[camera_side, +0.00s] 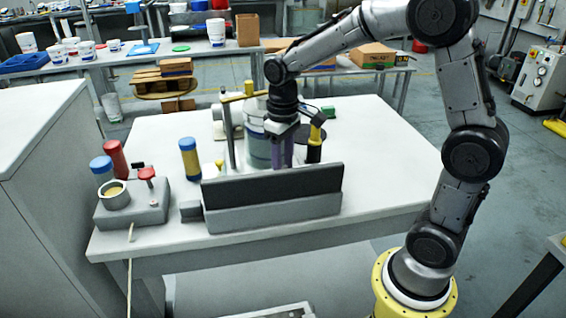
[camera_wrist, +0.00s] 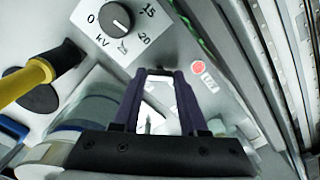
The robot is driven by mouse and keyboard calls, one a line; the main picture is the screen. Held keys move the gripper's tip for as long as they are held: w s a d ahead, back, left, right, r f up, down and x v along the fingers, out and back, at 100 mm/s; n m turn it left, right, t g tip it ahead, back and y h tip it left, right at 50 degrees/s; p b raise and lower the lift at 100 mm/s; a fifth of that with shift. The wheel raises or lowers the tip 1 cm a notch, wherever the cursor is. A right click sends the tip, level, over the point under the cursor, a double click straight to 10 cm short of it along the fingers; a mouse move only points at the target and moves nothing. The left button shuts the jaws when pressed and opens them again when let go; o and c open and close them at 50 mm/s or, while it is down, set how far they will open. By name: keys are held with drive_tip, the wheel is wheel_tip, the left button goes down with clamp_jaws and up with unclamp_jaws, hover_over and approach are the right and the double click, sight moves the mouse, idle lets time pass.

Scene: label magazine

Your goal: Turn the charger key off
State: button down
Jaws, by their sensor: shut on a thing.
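My gripper (camera_wrist: 160,76) has its purple fingers close together at the grey panel (camera_wrist: 215,103) in the wrist view. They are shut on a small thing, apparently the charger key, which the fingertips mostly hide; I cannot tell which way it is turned. A black knob (camera_wrist: 117,16) on a white dial plate marked in kV sits to the upper left. A red lamp (camera_wrist: 198,67) shows just right of the fingertips. In the side view my gripper (camera_side: 284,160) points down behind the dark upright panel (camera_side: 272,187), which hides its tips.
A yellow-and-black handled tool (camera_wrist: 38,78) stands left of the fingers; it also shows in the side view (camera_side: 315,137). Containers (camera_side: 258,140) stand close behind the gripper. A grey box (camera_side: 131,207) with a cup and red knob is at the left. The table's right side is clear.

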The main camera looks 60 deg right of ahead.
drive_tip(key=n, duration=0.4)
drive_tip(key=shift+r+n, duration=0.1)
drive_tip(key=shift+n, duration=0.2)
drive_tip(key=n, duration=0.4)
drive_tip(key=shift+n, duration=0.3)
drive_tip(key=shift+c, duration=2.2)
unclamp_jaws()
wheel_tip(320, 180, up, 14)
